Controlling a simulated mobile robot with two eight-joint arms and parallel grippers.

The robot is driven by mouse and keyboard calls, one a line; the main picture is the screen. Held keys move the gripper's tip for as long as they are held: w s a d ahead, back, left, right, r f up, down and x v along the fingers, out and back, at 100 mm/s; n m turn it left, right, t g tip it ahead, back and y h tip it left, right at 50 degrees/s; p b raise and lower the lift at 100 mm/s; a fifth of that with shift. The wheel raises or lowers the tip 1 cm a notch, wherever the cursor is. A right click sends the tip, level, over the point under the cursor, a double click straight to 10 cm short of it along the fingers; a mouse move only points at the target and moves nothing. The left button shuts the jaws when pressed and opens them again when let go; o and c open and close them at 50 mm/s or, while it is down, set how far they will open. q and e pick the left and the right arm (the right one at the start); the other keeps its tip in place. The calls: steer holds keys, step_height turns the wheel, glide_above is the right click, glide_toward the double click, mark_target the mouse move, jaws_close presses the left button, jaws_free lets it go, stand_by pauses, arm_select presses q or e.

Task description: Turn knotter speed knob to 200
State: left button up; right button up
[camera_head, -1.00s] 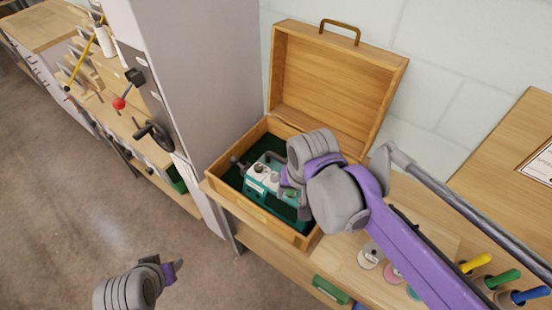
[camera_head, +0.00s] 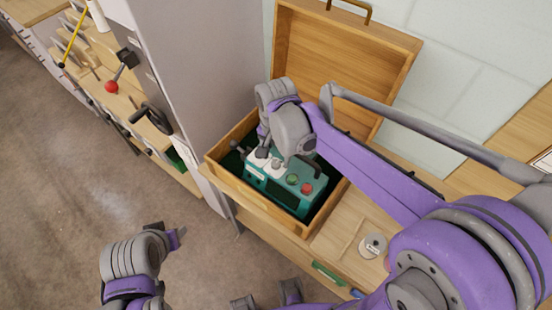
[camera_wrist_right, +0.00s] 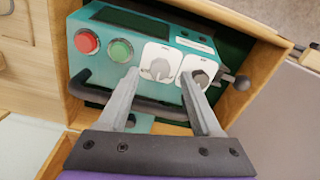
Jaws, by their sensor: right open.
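The teal knotter (camera_head: 280,192) sits inside an open wooden case (camera_head: 330,212). In the right wrist view its panel (camera_wrist_right: 144,29) has two grey knobs on white plates, one in the middle (camera_wrist_right: 159,68) and one further right (camera_wrist_right: 200,77). Their labels and settings are too small to read. My right gripper (camera_wrist_right: 160,76) is open over the panel. Its fingertips appear on either side of the middle knob, the right finger lying between the two knobs. Whether they touch a knob cannot be told. My left gripper (camera_head: 166,234) is empty over the floor, away from the case.
A red button (camera_wrist_right: 87,42) and a green button (camera_wrist_right: 120,50) sit beside the knobs, and a dark handle (camera_wrist_right: 150,107) runs along the knotter. The case walls are close around it. A grey cabinet (camera_head: 205,75) stands to the left. A spool (camera_head: 373,246) is on the bench.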

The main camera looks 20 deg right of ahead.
steer(key=shift+f, duration=0.9)
steer(key=shift+c, duration=0.3)
jaws_close()
